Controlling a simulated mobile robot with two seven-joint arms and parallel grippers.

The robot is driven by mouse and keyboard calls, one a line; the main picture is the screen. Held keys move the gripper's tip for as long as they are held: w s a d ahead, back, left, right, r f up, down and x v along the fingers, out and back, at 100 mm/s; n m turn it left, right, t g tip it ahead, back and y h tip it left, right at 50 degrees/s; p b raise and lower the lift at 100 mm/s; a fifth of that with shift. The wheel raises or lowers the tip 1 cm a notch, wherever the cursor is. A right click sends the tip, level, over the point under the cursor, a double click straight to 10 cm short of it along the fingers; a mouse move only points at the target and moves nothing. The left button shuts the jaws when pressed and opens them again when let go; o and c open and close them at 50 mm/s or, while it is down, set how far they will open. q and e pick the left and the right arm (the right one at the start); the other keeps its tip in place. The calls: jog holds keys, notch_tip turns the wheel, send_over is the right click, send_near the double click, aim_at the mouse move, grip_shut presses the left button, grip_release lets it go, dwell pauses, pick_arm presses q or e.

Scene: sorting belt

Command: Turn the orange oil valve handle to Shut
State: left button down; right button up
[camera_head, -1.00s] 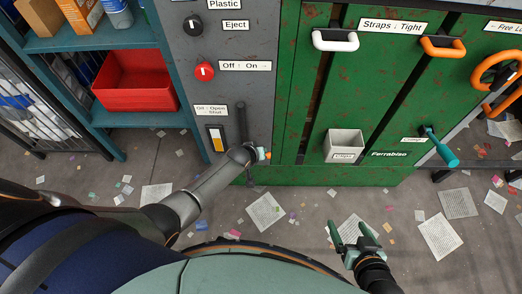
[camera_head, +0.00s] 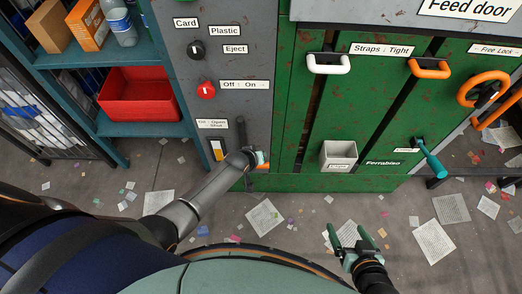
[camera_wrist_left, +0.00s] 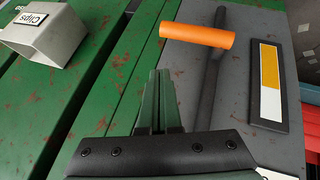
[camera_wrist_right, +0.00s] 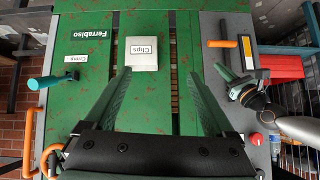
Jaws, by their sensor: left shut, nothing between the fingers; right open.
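The right wrist view also shows the handle (camera_wrist_right: 222,43). That gripper's fingers (camera_wrist_left: 158,80) are shut, empty and apart from the handle in the left wrist view. My right gripper (camera_head: 350,236) is open and empty, low in front of the green machine.
The grey panel (camera_head: 225,60) carries a black knob (camera_head: 196,49), a red knob (camera_head: 206,91) and a small "Oil: Open, Shut" label (camera_head: 213,124). A shelf with a red bin (camera_head: 145,98) stands left. Papers litter the floor.

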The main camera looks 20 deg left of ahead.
pick_arm(q)
jog(key=s+d+r+p, duration=0.1)
jog(key=s+r+p, duration=0.1)
jog(key=s+r, duration=0.2)
jog(key=shift+r+p, duration=0.35)
jog(key=shift+r, duration=0.85)
pick_arm(e)
jog(key=shift+s+d+r+h, duration=0.15)
jog(key=shift+s+d+r, duration=0.25)
jog(key=shift+d, duration=0.25)
jog(key=shift+s+d+r+h, duration=0.15)
jog(key=shift+s+d+r, duration=0.2)
jog(key=shift+d, duration=0.25)
pick_arm(q)
jog(key=shift+d, duration=0.1)
pick_arm(e)
jog(key=shift+w+a, duration=0.1)
